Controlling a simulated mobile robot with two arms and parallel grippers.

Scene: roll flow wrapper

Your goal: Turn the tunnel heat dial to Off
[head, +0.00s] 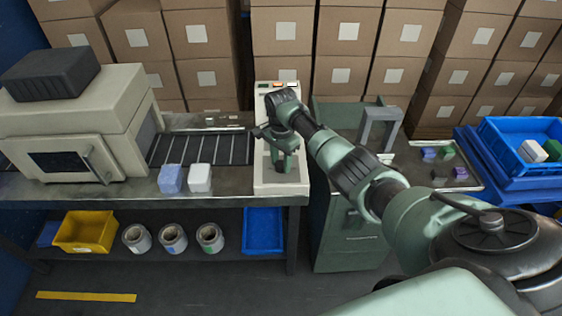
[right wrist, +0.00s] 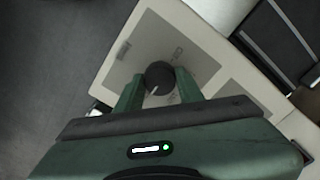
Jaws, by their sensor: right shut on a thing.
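The cream control panel (head: 293,184) stands at the end of the conveyor, with a grey plate on its face. In the right wrist view, the panel (right wrist: 113,72) carries a round black dial (right wrist: 160,75) with a light pointer mark angled down and left. Small lettering beside the dial is too small to read. My right gripper (head: 282,166) reaches down to the panel, and its two green fingers are shut on the dial, one on each side. The gripper hides the dial in the head view. My left gripper is not in view.
A tunnel machine (head: 125,110) stands left, with a roller conveyor (head: 205,149) beside it. A blue block (head: 171,179) and a white block (head: 200,178) sit at the table's front. A grey arch (head: 381,128) and a blue crate (head: 505,150) are on the right.

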